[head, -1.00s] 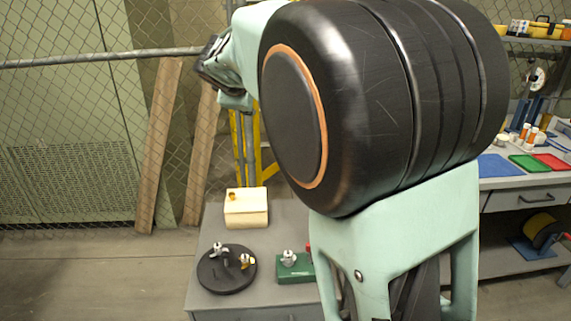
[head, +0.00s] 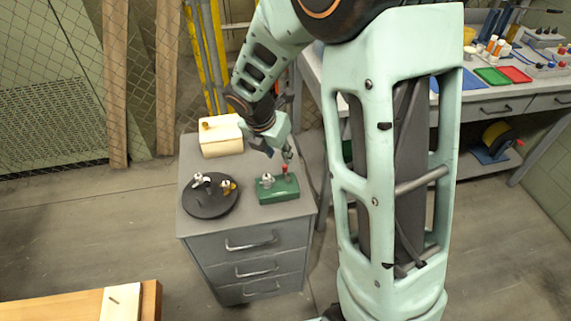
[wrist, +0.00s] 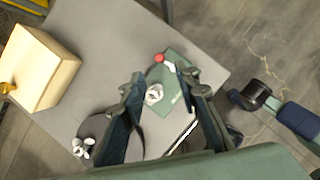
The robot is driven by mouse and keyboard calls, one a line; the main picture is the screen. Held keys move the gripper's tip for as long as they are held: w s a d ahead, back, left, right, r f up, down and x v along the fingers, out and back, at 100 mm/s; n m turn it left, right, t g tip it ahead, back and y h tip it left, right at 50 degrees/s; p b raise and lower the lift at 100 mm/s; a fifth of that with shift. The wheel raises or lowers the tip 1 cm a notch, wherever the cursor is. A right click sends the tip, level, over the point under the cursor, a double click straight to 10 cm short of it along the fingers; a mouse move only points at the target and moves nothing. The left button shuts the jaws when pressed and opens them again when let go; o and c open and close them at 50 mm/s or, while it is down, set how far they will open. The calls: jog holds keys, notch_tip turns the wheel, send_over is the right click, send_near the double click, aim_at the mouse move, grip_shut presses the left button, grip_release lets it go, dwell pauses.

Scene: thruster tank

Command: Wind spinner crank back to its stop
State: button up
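A green block (head: 280,193) on the grey cabinet top carries a pale metal fitting (head: 266,181) and a small upright piece with a red knob (head: 285,168); I take it to be the spinner and its crank. My gripper (head: 287,157) is above the red knob. In the wrist view my gripper (wrist: 160,85) is open and empty. The green block (wrist: 172,72) shows between and beyond its fingers, with the red knob (wrist: 159,58) ahead of the tips. The fingers hide part of the block. I see no contact with the knob.
A black round disc (head: 210,208) with pale and brass fittings lies left of the green block. A cream box (head: 221,142) with a brass knob stands behind the disc. The cabinet has drawers in front. A workbench with coloured trays stands at right.

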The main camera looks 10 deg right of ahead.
aim_at(284, 167)
jog(key=b+x, duration=0.1)
jog(key=x, duration=0.7)
jog(key=shift+w+d+f+b, duration=0.1)
jog(key=shift+w+f+b, duration=0.1)
jog(key=shift+f+b, duration=0.15)
grip_shut()
